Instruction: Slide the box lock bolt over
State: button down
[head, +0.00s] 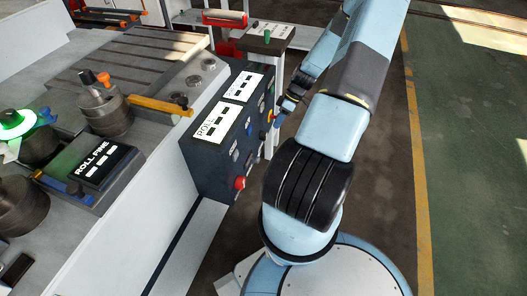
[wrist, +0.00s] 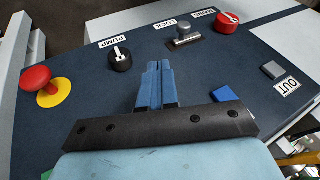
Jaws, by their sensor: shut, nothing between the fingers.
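The lock bolt (wrist: 187,36), a grey round knob on a short metal slide, sits on the dark face of the control box (wrist: 85,85) beside an upside-down label that seems to read LOCK. My gripper (wrist: 158,66) has blue fingers, shut and empty, pointing at the panel just below and left of the bolt in the wrist view. The fingertips look apart from the bolt; their exact distance from the panel is unclear. In the head view the dark box (head: 206,165) stands left of my arm, with my gripper (head: 281,112) by its right face. The bolt cannot be made out there.
Around the bolt are a black pump knob (wrist: 120,58), a red rotary switch (wrist: 228,22), a red mushroom button (wrist: 36,79) on yellow, a blue button (wrist: 224,94) and a grey button (wrist: 273,70) marked OUT. A small stand (head: 268,40) rises behind the box. Open floor lies right.

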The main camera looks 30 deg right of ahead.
aim_at(258, 162)
jog(key=shift+d+f, duration=0.1)
jog(key=shift+f, duration=0.5)
jog(key=shift+s, duration=0.1)
jog(key=s+a+f, duration=0.2)
jog(key=a+f, duration=0.6)
jog(key=f, duration=0.1)
jog(key=shift+s+a+f, duration=0.15)
jog(key=shift+a, duration=0.15)
jog(key=shift+s+a, duration=0.6)
jog(key=shift+a, duration=0.15)
jog(key=shift+s+a, duration=0.55)
jog(key=shift+a, duration=0.2)
